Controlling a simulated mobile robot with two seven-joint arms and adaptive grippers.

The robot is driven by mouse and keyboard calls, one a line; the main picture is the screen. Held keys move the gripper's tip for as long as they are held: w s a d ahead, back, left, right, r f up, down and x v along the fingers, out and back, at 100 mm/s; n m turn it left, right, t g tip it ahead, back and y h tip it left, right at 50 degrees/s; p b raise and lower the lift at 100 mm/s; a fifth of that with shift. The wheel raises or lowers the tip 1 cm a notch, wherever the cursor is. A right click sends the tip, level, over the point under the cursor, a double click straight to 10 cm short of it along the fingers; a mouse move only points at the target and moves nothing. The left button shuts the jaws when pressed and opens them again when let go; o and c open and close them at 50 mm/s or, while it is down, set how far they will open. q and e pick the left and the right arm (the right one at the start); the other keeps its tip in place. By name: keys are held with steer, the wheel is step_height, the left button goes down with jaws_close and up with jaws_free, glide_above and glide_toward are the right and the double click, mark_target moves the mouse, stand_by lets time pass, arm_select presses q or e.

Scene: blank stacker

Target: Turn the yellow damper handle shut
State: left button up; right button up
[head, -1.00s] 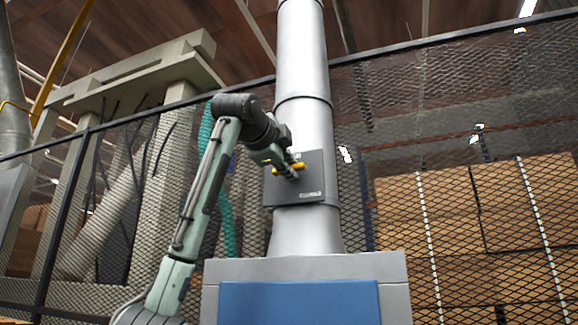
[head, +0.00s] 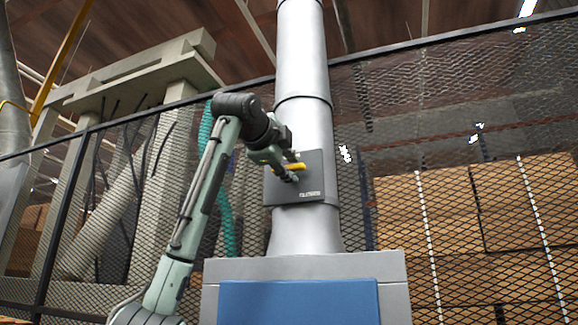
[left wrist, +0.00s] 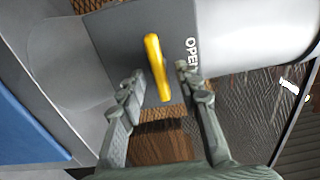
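The yellow damper handle (head: 294,167) is on a dark plate (head: 308,184) on the front of the grey duct. In the head view it lies close to level, partly hidden by my gripper. In the left wrist view the handle (left wrist: 157,66) shows as a yellow bar between my fingers, with the word OPEN on the plate to its right. My left gripper (head: 292,168) is at the plate with one finger above and one below the handle. In the left wrist view my gripper (left wrist: 160,77) is open, with gaps beside the bar. My right gripper is not in view.
The round duct (head: 304,70) rises from a grey cabinet with a blue panel (head: 300,302). A black mesh fence (head: 390,110) stands behind, with stacked brown boxes (head: 450,210) beyond it at the right. A teal hose (head: 226,215) hangs behind my arm.

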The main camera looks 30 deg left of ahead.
arm_select(q)
steer(key=v, duration=1.2)
stand_by(0.4)
